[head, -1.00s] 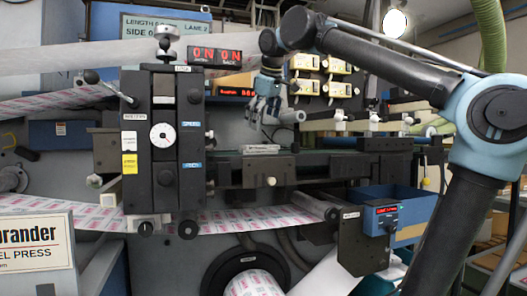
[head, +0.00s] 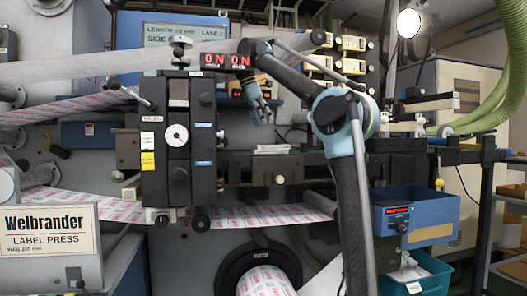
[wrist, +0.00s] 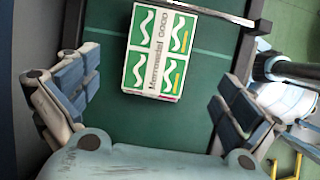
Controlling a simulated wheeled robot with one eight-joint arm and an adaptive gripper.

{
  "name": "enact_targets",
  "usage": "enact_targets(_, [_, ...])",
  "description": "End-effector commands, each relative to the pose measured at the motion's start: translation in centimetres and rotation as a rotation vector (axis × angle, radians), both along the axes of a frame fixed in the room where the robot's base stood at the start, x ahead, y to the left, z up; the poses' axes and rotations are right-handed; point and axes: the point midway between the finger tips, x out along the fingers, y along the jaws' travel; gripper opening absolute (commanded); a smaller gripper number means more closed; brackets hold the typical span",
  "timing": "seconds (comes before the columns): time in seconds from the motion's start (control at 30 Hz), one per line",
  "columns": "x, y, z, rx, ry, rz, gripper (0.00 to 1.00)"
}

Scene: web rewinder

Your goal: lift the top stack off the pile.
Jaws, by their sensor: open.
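The pile of stacks (head: 272,149) sits as a small pale block on the machine's dark bed in the head view. In the wrist view its top stack (wrist: 158,52) shows green and white printed labels with a band of lettering across the middle. My gripper (head: 262,116) hangs just above and slightly left of the pile in the head view. In the wrist view the gripper's fingers (wrist: 150,100) are spread wide, empty, with the pile beyond them and between their lines. How many stacks lie beneath the top one is not clear.
The black gauge unit (head: 177,150) stands close on the left. A blue bin (head: 420,212) hangs at the lower right, above a teal crate (head: 430,275).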

Motion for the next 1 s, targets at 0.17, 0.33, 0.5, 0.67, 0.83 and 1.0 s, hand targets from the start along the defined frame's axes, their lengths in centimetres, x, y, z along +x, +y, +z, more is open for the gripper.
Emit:
enact_targets(0.17, [0.6,-0.5,-0.2,-0.025,0.031,0.019,1.0])
enact_targets(0.33, [0.8,-1.1,-1.4,-0.027,0.034,0.019,1.0])
enact_targets(0.5, [0.9,-1.5,-2.5,-0.026,0.034,0.018,1.0])
enact_targets(0.67, [1.2,-2.0,-4.2,-0.025,0.034,0.017,1.0])
enact_targets(0.83, [1.5,-2.7,-6.2,-0.025,0.033,0.015,1.0])
enact_targets(1.0, [1.5,-3.0,-7.1,-0.025,0.033,0.017,1.0])
